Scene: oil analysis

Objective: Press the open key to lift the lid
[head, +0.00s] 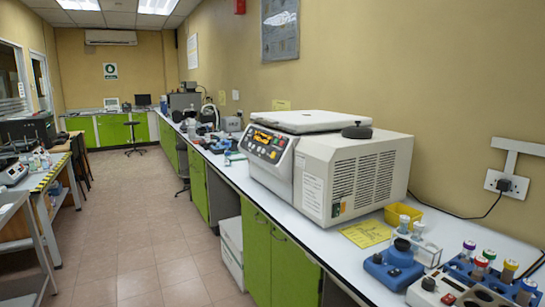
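A white benchtop machine like a centrifuge (358,180) stands on the right-hand counter. Its sloped front control panel (265,144) faces left and has a lit orange display (262,136) and several small coloured keys. The key labels are too small to read, so I cannot tell which is the open key. The white lid (308,121) lies flat on top and looks closed. A dark round object (356,131) is on top at the lid's right side. Neither of my grippers is in view.
The counter (334,247) holds a yellow card (367,233), a yellow tray (403,217), a blue device (393,266) and a rack with several capped tubes (470,290) near the right front. Green cabinets (269,252) are below. The tiled floor (140,230) on the left is clear.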

